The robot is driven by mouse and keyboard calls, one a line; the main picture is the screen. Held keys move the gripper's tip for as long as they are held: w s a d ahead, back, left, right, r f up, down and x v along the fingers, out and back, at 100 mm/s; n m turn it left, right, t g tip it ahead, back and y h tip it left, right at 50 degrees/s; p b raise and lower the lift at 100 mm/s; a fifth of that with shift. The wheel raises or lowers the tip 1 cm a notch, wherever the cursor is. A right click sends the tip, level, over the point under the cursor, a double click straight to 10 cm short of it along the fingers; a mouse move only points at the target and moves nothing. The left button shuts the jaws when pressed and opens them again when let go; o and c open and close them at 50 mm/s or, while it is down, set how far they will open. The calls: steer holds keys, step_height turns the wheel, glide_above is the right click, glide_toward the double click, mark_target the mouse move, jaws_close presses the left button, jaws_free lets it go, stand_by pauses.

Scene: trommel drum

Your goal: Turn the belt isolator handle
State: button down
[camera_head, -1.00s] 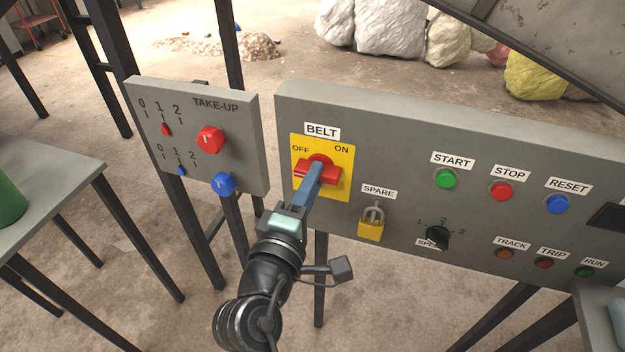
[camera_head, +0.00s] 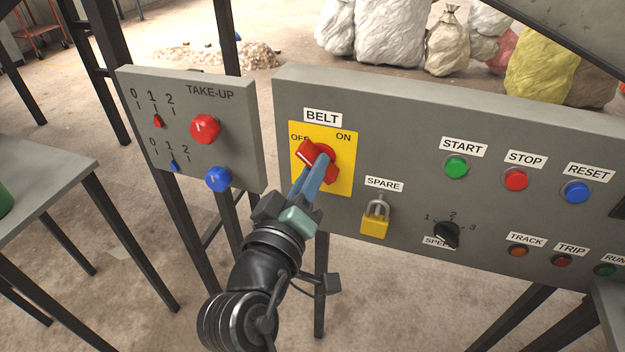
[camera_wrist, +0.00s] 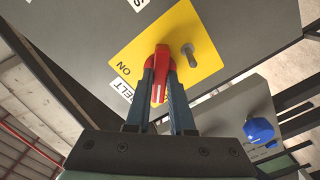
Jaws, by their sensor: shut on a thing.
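The belt isolator handle (camera_head: 325,157) is a red bar on a round red hub, on a yellow plate (camera_head: 343,184) marked OFF and ON, under a BELT label. It slants from upper left to lower right; its upper-left end, with a white mark, partly covers the word OFF. My gripper (camera_head: 314,172) comes from below and is shut on the handle. In the wrist view the red handle (camera_wrist: 161,75) stands between the two blue-grey fingers; the ON label shows beside it. The fingertips hide part of the bar.
START, STOP and RESET buttons sit further right. The TAKE-UP panel (camera_head: 225,112), with red and blue knobs, stands left. A grey table (camera_head: 45,185) is at far left.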

steer(key=m+b, duration=0.2)
steer(key=m, duration=0.2)
steer(key=shift+f+m+b, duration=0.15)
steer(key=shift+m+b, duration=1.6)
steer(key=shift+m, duration=1.05)
steer(key=c, duration=0.8)
jaws_free()
steer(key=v, duration=1.3)
steer(key=shift+r+p, duration=0.2)
steer(key=shift+p, duration=0.1)
